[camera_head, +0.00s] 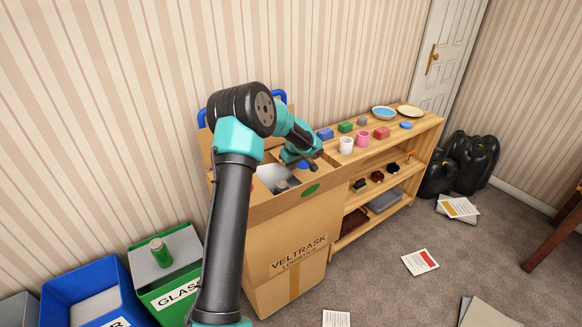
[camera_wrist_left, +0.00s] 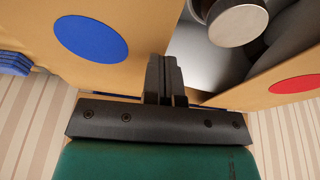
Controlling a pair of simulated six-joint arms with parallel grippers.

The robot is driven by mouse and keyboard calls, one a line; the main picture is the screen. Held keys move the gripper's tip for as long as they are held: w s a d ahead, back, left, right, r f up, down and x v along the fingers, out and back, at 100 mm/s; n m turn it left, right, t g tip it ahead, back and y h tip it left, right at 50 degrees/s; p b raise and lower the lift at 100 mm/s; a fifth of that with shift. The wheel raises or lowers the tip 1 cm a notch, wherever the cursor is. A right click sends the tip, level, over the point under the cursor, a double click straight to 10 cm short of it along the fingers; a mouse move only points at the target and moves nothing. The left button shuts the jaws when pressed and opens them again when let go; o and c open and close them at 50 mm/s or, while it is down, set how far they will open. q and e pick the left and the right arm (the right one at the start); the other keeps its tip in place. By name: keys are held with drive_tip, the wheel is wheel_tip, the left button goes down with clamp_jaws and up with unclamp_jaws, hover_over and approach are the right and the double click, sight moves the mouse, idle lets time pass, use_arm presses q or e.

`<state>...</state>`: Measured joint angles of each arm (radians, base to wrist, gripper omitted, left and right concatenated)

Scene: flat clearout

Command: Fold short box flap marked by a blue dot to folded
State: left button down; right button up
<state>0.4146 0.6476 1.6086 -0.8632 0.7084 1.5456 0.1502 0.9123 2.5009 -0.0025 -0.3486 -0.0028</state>
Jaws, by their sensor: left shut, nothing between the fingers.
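The open cardboard box (camera_head: 285,240) stands in the middle of the head view. The short flap with the blue dot (camera_head: 303,165) is at its right end, partly hidden by my gripper. In the left wrist view the blue-dot flap (camera_wrist_left: 125,22) fills the upper left; its exact angle is hard to judge. My left gripper (camera_head: 316,168) is shut and empty, reaching over the box at this flap. In the left wrist view its fingers (camera_wrist_left: 163,62) are just beside the flap's edge; contact is unclear. My right gripper is not in view.
A red-dot flap (camera_wrist_left: 265,86) is opposite, and the front flap has a green dot (camera_head: 311,190). A metal can (camera_wrist_left: 238,24) lies inside the box. A wooden shelf (camera_head: 425,130) with cups and blocks stands close right. Blue (camera_head: 85,285) and green bins (camera_head: 165,285) stand left.

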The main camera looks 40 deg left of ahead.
use_arm(q)
drive_tip(key=shift+r, duration=0.4)
drive_tip(key=shift+r, duration=0.6)
drive_tip(key=a+v, duration=0.1)
drive_tip(key=v, duration=1.1)
drive_tip(key=shift+r, duration=0.45)
drive_tip(key=shift+s+d, duration=0.1)
drive_tip(key=shift+d, duration=0.05)
